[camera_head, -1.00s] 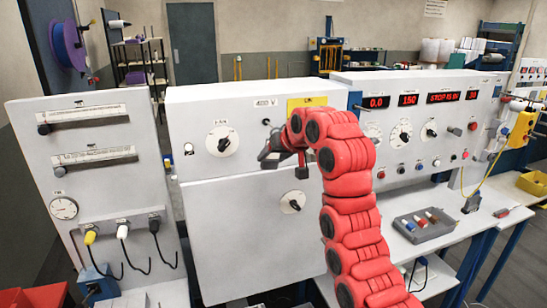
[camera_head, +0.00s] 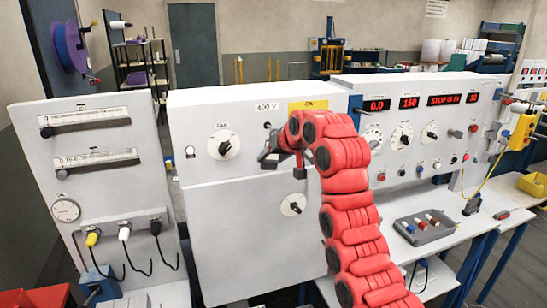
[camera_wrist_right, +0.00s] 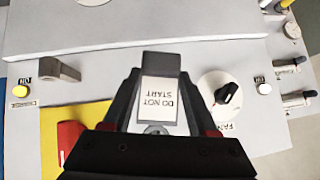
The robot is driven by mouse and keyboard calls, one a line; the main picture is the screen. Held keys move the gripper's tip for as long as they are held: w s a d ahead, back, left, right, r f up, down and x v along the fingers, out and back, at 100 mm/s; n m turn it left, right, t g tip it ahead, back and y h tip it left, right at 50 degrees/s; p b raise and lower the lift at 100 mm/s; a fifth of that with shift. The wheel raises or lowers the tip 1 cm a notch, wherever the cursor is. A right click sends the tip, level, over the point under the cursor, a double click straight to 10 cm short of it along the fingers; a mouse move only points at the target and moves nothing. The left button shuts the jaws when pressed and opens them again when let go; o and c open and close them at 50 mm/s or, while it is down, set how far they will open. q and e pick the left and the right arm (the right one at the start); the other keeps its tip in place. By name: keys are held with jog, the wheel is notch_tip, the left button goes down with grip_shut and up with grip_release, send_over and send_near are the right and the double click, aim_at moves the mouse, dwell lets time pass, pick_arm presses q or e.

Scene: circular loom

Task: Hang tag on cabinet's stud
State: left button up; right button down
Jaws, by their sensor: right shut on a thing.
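The white tag (camera_wrist_right: 159,97) reads "DO NOT START" and shows between the two dark fingers of my right gripper (camera_wrist_right: 160,72). The right gripper is shut on the tag; the lettering is upside down in the wrist view. In the head view my right gripper (camera_head: 284,163) is in front of the white cabinet (camera_head: 240,240), right of its upper dial knob (camera_head: 223,145). The tag cannot be made out there. A small round metal piece (camera_wrist_right: 155,130) shows below the tag in the wrist view; I cannot tell whether it is the stud. My left gripper is not in view.
A yellow panel with a red switch (camera_wrist_right: 70,137) and a grey handle (camera_wrist_right: 58,70) are left of the gripper in the wrist view. A control panel (camera_head: 405,170) stands right of the cabinet. A grey tray (camera_head: 424,227) lies on the bench.

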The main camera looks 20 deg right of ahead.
jog(key=shift+w, duration=0.15)
dwell(0.5)
jog(key=shift+w+r, duration=0.1)
jog(key=shift+w, duration=0.1)
jog(key=shift+f, duration=0.3)
dwell(0.4)
jog(key=shift+c, duration=0.5)
grip_release()
